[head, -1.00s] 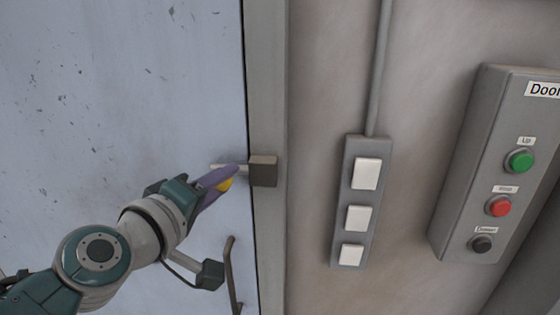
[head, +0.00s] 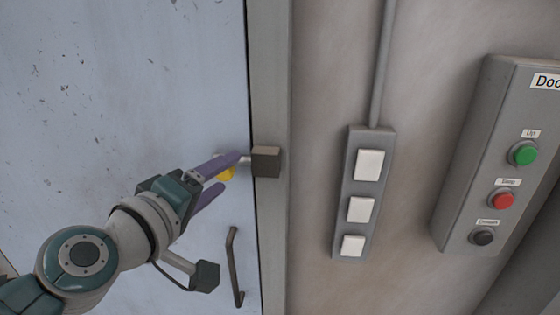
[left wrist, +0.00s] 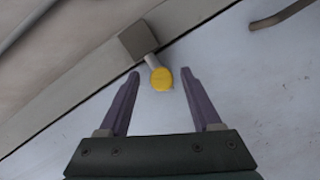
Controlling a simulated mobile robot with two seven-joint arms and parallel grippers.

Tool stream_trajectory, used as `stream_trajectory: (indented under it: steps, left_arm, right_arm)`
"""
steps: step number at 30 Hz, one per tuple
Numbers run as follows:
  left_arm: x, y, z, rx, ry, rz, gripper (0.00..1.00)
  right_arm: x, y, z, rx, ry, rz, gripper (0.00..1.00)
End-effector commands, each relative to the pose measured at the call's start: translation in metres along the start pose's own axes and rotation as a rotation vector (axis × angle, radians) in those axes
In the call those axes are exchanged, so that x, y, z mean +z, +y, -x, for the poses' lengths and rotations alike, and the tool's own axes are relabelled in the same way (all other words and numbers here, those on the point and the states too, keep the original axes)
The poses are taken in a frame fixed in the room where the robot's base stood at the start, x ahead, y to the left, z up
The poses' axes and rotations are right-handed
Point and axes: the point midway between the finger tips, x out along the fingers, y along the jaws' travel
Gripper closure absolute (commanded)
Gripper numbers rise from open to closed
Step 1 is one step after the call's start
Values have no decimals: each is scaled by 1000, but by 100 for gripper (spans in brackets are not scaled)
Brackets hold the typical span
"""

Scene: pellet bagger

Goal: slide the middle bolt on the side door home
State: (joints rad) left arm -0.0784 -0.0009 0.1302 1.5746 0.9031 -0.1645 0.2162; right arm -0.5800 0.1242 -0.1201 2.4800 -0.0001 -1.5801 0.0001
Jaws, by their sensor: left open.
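The bolt has a yellow knob (head: 227,174) and a pale metal rod (head: 246,159) on the blue-grey side door (head: 120,80). The rod reaches the dark keeper block (head: 266,161) on the door frame; I cannot tell how deep it sits inside. In the left wrist view the knob (left wrist: 161,79) lies between my spread purple fingertips, with clear gaps on both sides, and the block (left wrist: 137,40) is beyond it. My left gripper (head: 229,172) is open around the knob and partly hides the bolt in the head view. My right gripper is not in view.
A dark curved handle (head: 233,267) is on the door below the bolt. A strip of white switches (head: 364,194) and a door control box (head: 490,160) with green, red and black buttons are on the wall at right.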

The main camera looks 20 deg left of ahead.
Motion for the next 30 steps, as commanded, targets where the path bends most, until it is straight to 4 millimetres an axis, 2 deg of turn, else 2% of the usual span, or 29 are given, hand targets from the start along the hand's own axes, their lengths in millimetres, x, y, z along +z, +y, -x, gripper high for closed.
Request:
stream_trajectory:
  steps: [6,12,18,30]
  left_arm:
    - [1,-2,43,-2,0,1,35]
    - [1,-1,71,-1,-1,0,35]
    - [1,0,80,0,-1,2,35]
    - [1,1,80,0,-2,0,35]
  right_arm:
    - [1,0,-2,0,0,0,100]
    - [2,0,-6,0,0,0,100]
    - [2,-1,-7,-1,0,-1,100]
    - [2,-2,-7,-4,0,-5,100]
